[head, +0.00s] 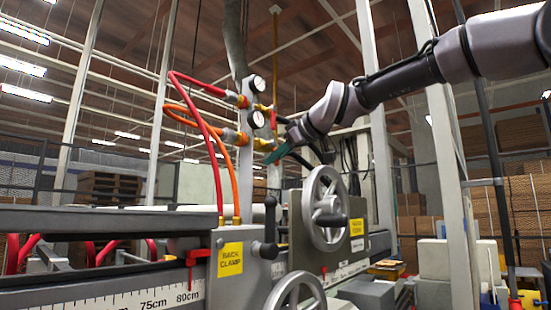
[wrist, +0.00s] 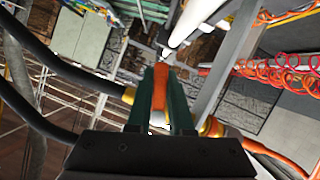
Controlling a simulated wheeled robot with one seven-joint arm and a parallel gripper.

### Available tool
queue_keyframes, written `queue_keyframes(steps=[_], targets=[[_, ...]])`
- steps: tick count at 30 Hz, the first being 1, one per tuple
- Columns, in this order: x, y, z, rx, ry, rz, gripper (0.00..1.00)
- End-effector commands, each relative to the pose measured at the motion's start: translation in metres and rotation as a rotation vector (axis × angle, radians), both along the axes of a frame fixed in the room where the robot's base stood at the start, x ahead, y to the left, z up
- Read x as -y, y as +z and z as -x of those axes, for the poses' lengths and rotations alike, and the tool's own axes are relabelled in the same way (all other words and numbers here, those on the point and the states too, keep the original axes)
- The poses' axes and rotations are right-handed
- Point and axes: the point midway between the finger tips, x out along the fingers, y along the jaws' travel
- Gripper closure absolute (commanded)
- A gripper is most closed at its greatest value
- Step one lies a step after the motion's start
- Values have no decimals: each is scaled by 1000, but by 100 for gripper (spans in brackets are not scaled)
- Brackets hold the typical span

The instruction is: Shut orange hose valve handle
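The orange hose (head: 234,177) loops up to a brass fitting on the grey post in the head view; it also shows at the lower right of the wrist view (wrist: 275,157). Its brass valve (head: 262,145) sits to the right of the post, below the lower gauge. My gripper (head: 277,156) reaches in from the right, its teal fingers at this valve. In the wrist view my gripper (wrist: 162,95) has an orange-yellow handle (wrist: 160,88) between its two fingers. Little or no gap shows beside the handle; I cannot tell whether both fingers press on it. The handle's far end is partly hidden.
A red hose (head: 205,120) and two gauges (head: 257,119) are on the same post just above. Below stand a large handwheel (head: 325,208) and a grey machine with a ruler strip (head: 135,302). A grey upright (head: 440,130) stands on the right.

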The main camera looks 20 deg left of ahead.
Motion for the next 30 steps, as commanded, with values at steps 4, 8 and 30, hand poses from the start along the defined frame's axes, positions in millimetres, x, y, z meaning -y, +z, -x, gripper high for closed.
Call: queue_keyframes(steps=[4, 8, 30], targets=[[0, 0, 0, 0, 0, 0, 100], [0, -1, 0, -46, -2, -13, 100], [-3, -2, 13, -334, 1, -96, 50]])
